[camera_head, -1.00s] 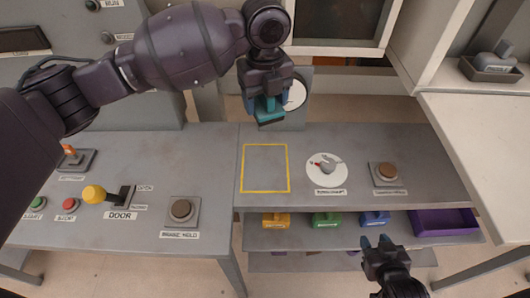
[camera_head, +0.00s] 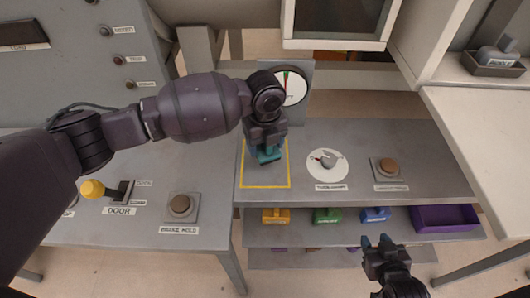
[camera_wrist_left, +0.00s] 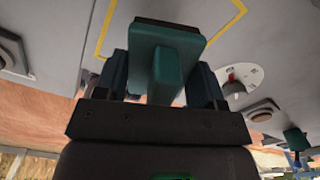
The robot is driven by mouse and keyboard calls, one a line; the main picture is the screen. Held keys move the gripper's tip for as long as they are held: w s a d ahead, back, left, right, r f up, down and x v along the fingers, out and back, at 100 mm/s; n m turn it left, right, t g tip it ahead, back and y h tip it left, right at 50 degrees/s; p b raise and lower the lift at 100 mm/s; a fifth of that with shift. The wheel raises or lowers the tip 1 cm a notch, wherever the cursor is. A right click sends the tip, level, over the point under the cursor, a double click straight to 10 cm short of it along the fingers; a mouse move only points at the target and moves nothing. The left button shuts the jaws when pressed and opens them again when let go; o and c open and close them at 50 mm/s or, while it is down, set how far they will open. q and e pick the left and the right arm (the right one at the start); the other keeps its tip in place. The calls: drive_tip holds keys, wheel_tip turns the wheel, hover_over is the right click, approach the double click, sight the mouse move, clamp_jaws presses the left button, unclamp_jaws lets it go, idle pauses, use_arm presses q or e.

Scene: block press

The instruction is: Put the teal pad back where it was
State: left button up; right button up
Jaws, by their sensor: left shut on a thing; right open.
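The teal pad (camera_head: 268,156) is held by its handle in my left gripper (camera_head: 265,148), which is shut on it. The pad is over the yellow-outlined square (camera_head: 264,187) on the grey bench; I cannot tell whether it touches the surface. In the left wrist view the teal pad (camera_wrist_left: 165,55) sits between the fingers, with a dark face at its far end and part of the yellow outline (camera_wrist_left: 106,30) behind it. My right gripper (camera_head: 376,246) is open and empty in front of the lower shelf.
Yellow (camera_head: 276,216), green (camera_head: 327,215) and blue (camera_head: 375,213) pads stand on the shelf below, with a purple bin (camera_head: 443,217) at its right. A round dial (camera_head: 327,165) and a brown button (camera_head: 389,169) are right of the square. A gauge (camera_head: 291,86) stands behind.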

sight(265, 154)
use_arm(q)
wheel_tip(265, 154, down, 4)
drive_tip(key=shift+r, duration=0.25)
drive_tip(key=shift+f, duration=0.35)
use_arm(e)
drive_tip(key=shift+s+d+f, duration=0.1)
drive_tip(key=shift+s+f, duration=0.55)
